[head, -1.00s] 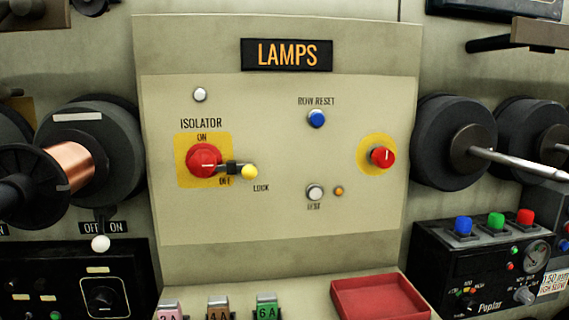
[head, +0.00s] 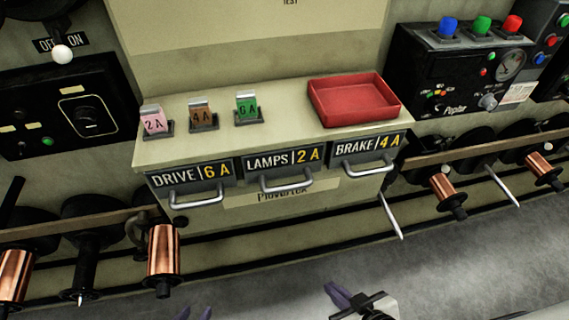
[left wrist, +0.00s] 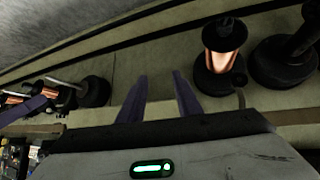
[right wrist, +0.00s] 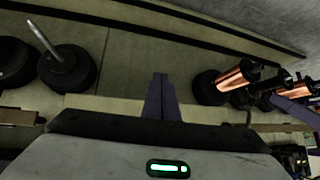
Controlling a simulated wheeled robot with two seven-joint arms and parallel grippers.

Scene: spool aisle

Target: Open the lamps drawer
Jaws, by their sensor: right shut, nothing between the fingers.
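The lamps drawer (head: 284,165) is the middle of three drawers under the bench ledge in the head view. Its black label reads LAMPS 2A, and a silver bar handle (head: 286,187) hangs below the label. It looks shut, level with the drawers beside it. My left gripper (head: 195,313) shows only its purple fingertips at the bottom edge, below the drawers. In the left wrist view its fingers (left wrist: 159,85) are apart and empty. My right gripper (head: 337,292) is low, below and right of the lamps handle. In the right wrist view its fingers (right wrist: 160,82) are together and empty.
The DRIVE 6A drawer (head: 190,178) is on the left and the BRAKE 4A drawer (head: 367,150) on the right. On the ledge are a red tray (head: 355,98) and pink, brown and green fuses (head: 247,108). Copper spools (head: 163,250) and rods (head: 391,215) stick out at both sides.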

